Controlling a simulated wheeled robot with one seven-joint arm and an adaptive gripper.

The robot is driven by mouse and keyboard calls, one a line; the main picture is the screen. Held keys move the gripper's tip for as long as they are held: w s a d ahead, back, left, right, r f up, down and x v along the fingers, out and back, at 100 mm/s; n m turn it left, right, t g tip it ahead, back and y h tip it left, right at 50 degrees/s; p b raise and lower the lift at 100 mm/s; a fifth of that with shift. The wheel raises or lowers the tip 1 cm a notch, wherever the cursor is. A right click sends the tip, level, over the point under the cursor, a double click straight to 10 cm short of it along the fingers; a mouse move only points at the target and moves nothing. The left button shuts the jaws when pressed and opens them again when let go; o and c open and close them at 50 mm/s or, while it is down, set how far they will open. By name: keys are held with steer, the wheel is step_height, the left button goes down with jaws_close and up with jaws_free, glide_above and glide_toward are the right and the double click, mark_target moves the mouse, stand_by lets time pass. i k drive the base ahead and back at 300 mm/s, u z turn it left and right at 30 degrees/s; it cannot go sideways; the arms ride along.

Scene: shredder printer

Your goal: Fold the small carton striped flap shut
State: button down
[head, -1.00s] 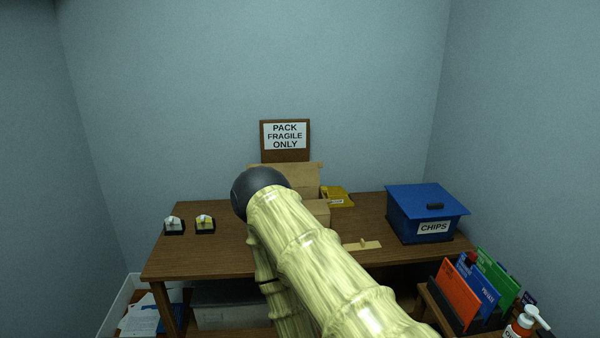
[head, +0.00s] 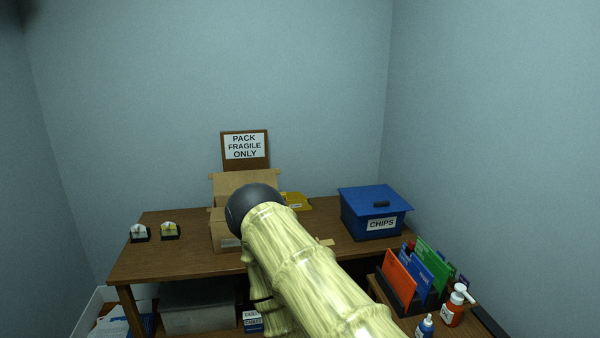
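A cardboard carton (head: 222,231) stands on the wooden table in the head view, partly behind my arm. A tall tan flap (head: 231,184) stands up at its back, and a smaller flap piece shows at its left. I cannot make out stripes on any flap, and the carton's right side is hidden by my arm. My arm reaches up from the lower right, its dark rounded joint in front of the carton. My gripper is not visible, so its place relative to the flap cannot be seen.
A blue CHIPS box (head: 375,213) stands at the table's right. A yellow tray (head: 297,201) lies behind my arm. Two small holders (head: 170,231) sit at the left. A file rack (head: 412,276) and bottles (head: 454,306) stand at lower right. The table's (head: 180,258) front left is clear.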

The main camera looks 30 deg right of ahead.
mark_target(224, 182)
steer(key=z, duration=0.7)
steer(key=i, duration=1.35)
steer(key=z, duration=0.35)
